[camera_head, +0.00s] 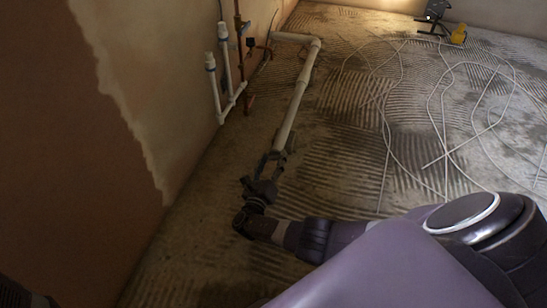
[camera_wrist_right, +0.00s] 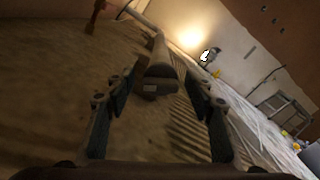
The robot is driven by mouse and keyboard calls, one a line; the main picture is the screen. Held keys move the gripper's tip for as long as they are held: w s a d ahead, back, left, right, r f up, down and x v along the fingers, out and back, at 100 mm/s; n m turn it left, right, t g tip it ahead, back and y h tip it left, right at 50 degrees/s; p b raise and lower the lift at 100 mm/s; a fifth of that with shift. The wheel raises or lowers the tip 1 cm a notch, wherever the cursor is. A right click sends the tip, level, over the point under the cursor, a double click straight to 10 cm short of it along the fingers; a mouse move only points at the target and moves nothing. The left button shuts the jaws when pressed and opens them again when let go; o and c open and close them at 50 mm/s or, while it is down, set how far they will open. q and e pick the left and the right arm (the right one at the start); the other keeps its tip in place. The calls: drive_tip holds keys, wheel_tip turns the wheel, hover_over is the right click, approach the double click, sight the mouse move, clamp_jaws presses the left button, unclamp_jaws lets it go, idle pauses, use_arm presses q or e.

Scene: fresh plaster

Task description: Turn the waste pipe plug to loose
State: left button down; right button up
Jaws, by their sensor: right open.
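The pale waste pipe (camera_head: 298,100) runs along the floor towards me, with its plug (camera_head: 288,143) at the near end. In the right wrist view the blunt dark end of the plug (camera_wrist_right: 158,84) faces me, with a small light patch on its face. My right gripper (camera_head: 272,160) is open at this end. In the wrist view its two fingers (camera_wrist_right: 158,95) stand on either side of the plug, with a gap visible on both sides. No clear contact shows. A dark piece at the lower left edge of the head view may be my left arm; no left gripper shows clearly.
White upright pipes (camera_head: 225,62) and a copper pipe (camera_head: 239,30) stand at the plaster wall (camera_head: 130,90) left of the waste pipe. Loose pale tubing (camera_head: 388,130) loops over the ridged floor to the right. A work lamp (camera_head: 434,14) and yellow object (camera_head: 459,34) stand far back.

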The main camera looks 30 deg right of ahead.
drive_tip(key=v, duration=0.6)
drive_tip(key=shift+s+a, duration=0.25)
drive_tip(key=shift+a, duration=0.05)
